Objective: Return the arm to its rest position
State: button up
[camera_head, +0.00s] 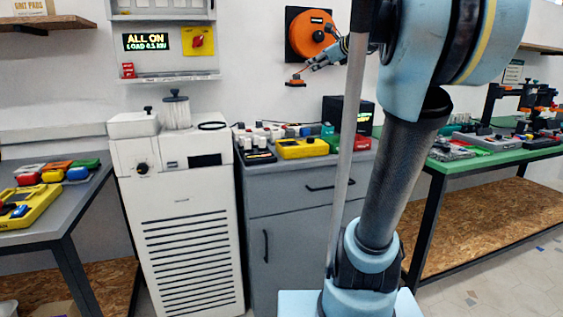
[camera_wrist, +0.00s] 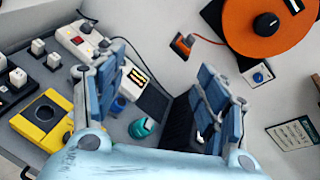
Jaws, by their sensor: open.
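My gripper (camera_head: 327,58) is raised in front of the wall, just below and right of the orange reel in the head view. In the wrist view my gripper (camera_wrist: 160,100) has its two blue fingers spread well apart with nothing between them. Behind the fingers, and apart from them, lie the grey cabinet top and a teal item (camera_wrist: 142,127). My arm (camera_head: 395,175) rises from its light blue base and bends at the top right of the head view, hiding part of the cabinet.
The grey cabinet (camera_head: 290,230) carries a yellow device (camera_head: 302,148) and a black box (camera_head: 347,115). The orange reel (camera_head: 311,34) is on the wall. A white machine (camera_head: 185,220) stands left of the cabinet. A green bench (camera_head: 490,160) is at right, a grey table (camera_head: 75,205) at left.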

jog(key=s+a+f+n+g+h, duration=0.1)
jog(key=s+a+f+n+g, duration=0.15)
jog(key=s+f+n, duration=0.8)
jog(key=s+a+f+n+g+h, duration=0.1)
jog(key=s+f+n+g, duration=0.45)
jog(key=f, duration=0.95)
jog(key=s+d+f+n+g+h, duration=0.1)
jog(key=s+d+f+n, duration=0.3)
jog(key=s+f, duration=0.6)
jog(key=s+d+f+n+g+h, duration=0.2)
jog(key=s+d+f+n+h, duration=0.1)
jog(key=s+f, duration=0.8)
jog(key=d+f+n, duration=0.1)
jog(key=n, duration=0.1)
jog(key=shift+f+n+h, duration=0.3)
jog(key=shift+f+h, duration=0.05)
jog(key=shift+h, duration=0.05)
jog(key=shift+w+f, duration=0.2)
jog(key=shift+w, duration=0.2)
